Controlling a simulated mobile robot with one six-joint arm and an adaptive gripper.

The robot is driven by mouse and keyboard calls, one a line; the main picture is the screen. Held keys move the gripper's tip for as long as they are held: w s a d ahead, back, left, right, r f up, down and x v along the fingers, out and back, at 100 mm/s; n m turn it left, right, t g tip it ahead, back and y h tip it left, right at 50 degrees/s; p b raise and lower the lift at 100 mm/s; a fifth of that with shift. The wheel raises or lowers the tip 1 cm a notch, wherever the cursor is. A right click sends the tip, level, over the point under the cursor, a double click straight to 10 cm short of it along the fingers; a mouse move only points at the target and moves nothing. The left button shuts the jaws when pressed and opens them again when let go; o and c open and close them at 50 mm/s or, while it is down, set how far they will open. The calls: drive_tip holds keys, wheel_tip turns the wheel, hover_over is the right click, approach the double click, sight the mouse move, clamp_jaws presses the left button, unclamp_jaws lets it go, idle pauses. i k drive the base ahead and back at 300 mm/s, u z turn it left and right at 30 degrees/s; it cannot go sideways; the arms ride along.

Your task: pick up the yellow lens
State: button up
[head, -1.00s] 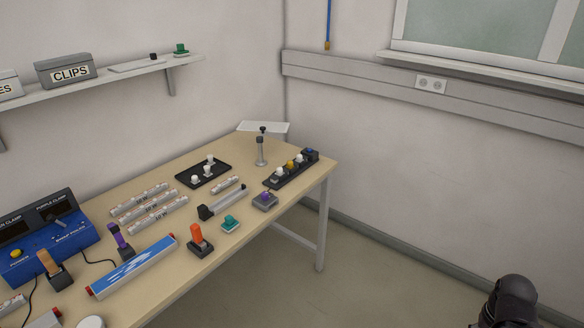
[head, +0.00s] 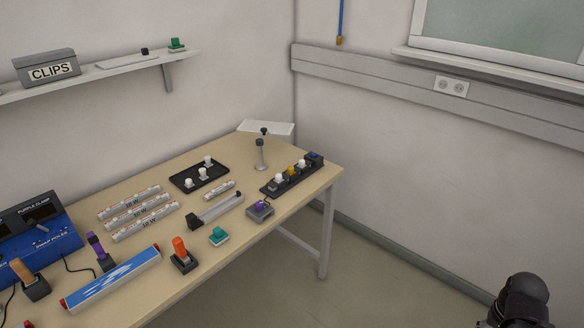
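A small yellow piece (head: 291,171), which looks like the yellow lens, sits in a long black rack (head: 268,189) near the table's right end. White-topped pieces stand on both sides of it in the rack, and a blue-topped piece (head: 314,155) is at the rack's far end. The yellow piece is small in the head view, and its lower part is hidden in the rack. A black rounded part of my arm (head: 522,298) shows at the bottom right, well away from the table. My gripper is not in view.
Near the rack stand a purple-topped block (head: 260,210), a metal stand (head: 260,154) and a black tray (head: 186,182) with white pieces. Orange and green blocks, tubes and a blue control box (head: 38,232) lie further left. Floor right of the table is clear.

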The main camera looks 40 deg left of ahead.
sight(291, 172)
drive_tip(key=i, duration=2.55)
drive_tip(key=u, duration=0.65)
drive_tip(key=k, duration=0.1)
drive_tip(key=u, duration=1.1)
